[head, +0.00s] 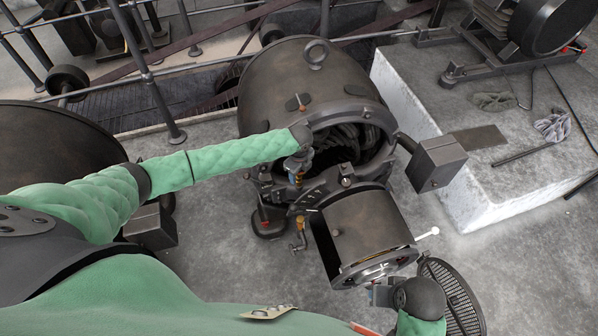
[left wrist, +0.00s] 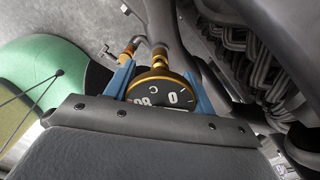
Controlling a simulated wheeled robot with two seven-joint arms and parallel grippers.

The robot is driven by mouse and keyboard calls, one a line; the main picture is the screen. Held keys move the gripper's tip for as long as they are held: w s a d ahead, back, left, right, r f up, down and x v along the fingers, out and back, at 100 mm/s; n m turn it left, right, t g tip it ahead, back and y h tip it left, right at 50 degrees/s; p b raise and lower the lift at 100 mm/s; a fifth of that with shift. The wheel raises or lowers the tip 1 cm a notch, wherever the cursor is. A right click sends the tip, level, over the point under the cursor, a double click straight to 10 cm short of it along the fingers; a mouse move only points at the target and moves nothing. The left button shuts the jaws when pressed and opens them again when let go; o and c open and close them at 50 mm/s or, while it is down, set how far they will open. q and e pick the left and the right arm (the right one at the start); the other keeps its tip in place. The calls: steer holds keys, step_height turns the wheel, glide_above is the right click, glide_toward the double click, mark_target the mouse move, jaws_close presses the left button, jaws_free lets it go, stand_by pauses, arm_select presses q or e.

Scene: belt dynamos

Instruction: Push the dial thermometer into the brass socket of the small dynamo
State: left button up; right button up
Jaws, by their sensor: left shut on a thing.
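The small dynamo (head: 290,75) appears to be the dark machine in the middle of the head view, with a lifting ring on top and an open front. My left gripper (head: 297,170) is at its front left. Its blue fingers (left wrist: 159,92) are shut on the dial thermometer (left wrist: 160,93), which has a black face and brass rim. The thermometer's stem points away from the wrist camera. A brass fitting (head: 300,222) shows below the gripper in the head view; I cannot tell whether it is the socket. My right gripper (head: 371,293) is beside the lower drum, its opening unclear.
A dark drum (head: 365,228) projects from the dynamo's front. Exposed windings (left wrist: 268,55) lie close on the right in the left wrist view. A pale plinth (head: 455,130) with gloves and a tool stands at right. Railings (head: 150,75) run behind. The floor between is mostly clear.

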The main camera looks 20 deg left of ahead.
arm_select(q)
steer(key=shift+f, duration=0.8)
arm_select(e)
steer(key=shift+f, duration=0.25)
arm_select(q)
steer(key=o, duration=1.2)
steer(key=shift+c, duration=0.2)
step_height(320, 180, up, 8)
steer(key=shift+f+b, duration=0.1)
steer(key=shift+b, duration=0.7)
arm_select(e)
steer(key=shift+f, duration=0.65)
